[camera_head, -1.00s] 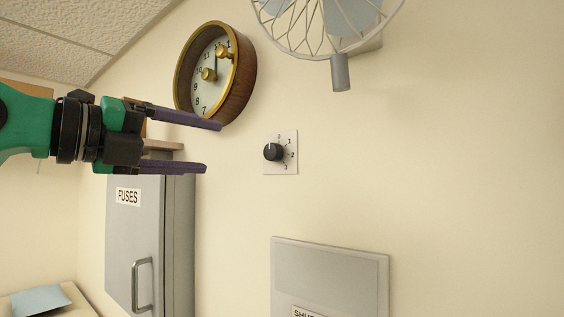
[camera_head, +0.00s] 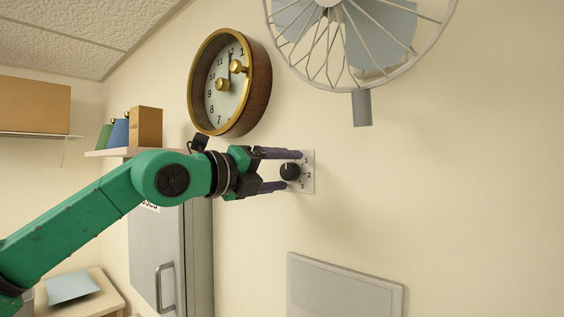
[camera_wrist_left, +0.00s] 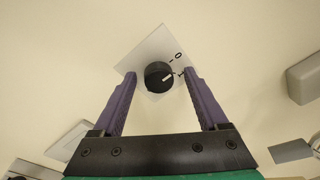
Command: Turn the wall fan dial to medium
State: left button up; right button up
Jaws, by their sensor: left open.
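The fan dial is a round black knob (camera_head: 290,172) with a white mark, on a pale square plate (camera_head: 309,184) on the wall. In the head view the mark points up, and numbers show on the plate. In the left wrist view the knob (camera_wrist_left: 158,76) has its mark toward the right, where 0 and 1 show. I cannot tell exactly which number it meets. My left gripper (camera_head: 291,170) is open, its purple fingers on either side of the knob. In the wrist view gaps show between fingers and knob. My right gripper is not in view.
The wall fan (camera_head: 360,40) hangs above the dial, with a grey stub (camera_head: 362,108) below it. A round clock (camera_head: 258,85) is at the upper left. A grey cabinet (camera_head: 158,240) and a flat grey panel (camera_head: 345,284) are below. The wall to the right is clear.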

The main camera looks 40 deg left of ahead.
pick_arm(q)
jog(key=shift+s, duration=0.15)
jog(key=c, duration=0.3)
jog(key=shift+w+f, duration=0.1)
jog(key=shift+w, duration=0.1)
grip_shut()
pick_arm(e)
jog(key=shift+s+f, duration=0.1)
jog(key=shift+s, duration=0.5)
